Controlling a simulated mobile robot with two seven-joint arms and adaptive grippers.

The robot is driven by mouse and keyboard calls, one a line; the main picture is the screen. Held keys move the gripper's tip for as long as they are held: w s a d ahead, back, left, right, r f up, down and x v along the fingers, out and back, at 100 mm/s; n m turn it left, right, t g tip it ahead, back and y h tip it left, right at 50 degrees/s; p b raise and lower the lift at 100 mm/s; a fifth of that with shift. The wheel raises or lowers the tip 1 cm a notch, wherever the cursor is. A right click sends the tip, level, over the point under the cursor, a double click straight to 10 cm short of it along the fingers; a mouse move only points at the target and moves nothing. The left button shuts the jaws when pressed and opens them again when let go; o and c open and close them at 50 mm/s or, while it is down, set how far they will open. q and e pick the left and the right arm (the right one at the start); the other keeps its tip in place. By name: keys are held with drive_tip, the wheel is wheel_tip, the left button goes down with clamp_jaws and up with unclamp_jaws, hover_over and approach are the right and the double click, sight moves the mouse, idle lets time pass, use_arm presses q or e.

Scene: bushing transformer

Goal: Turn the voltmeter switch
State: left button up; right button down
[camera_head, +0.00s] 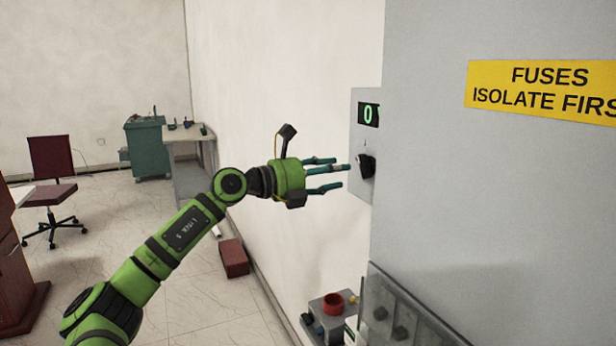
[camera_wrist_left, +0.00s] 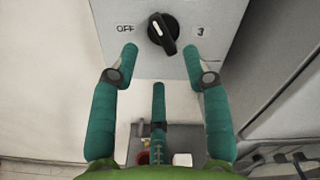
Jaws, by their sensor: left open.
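The voltmeter switch is a black rotary knob (camera_head: 367,166) on a light grey box (camera_head: 358,186) on the wall, under a display (camera_head: 369,115) with a green 0. In the left wrist view the knob (camera_wrist_left: 163,33) sits between an OFF mark on the left and a 3 on the right; its white pointer line slants to the upper left. My left gripper (camera_head: 343,175) is open, its teal fingers pointing at the knob from the left. In the wrist view its fingers (camera_wrist_left: 160,62) lie either side of and below the knob, with none visibly closed on it. My right gripper is not in view.
A large grey cabinet (camera_head: 480,220) with a yellow fuses sign (camera_head: 545,90) stands at right. Below are a grey device with a red ring (camera_head: 332,303) and a transparent panel (camera_head: 400,315). A chair (camera_head: 52,185), a green cabinet (camera_head: 150,150) and a table stand far left.

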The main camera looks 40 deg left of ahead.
use_arm(q)
drive_tip(key=shift+v, duration=3)
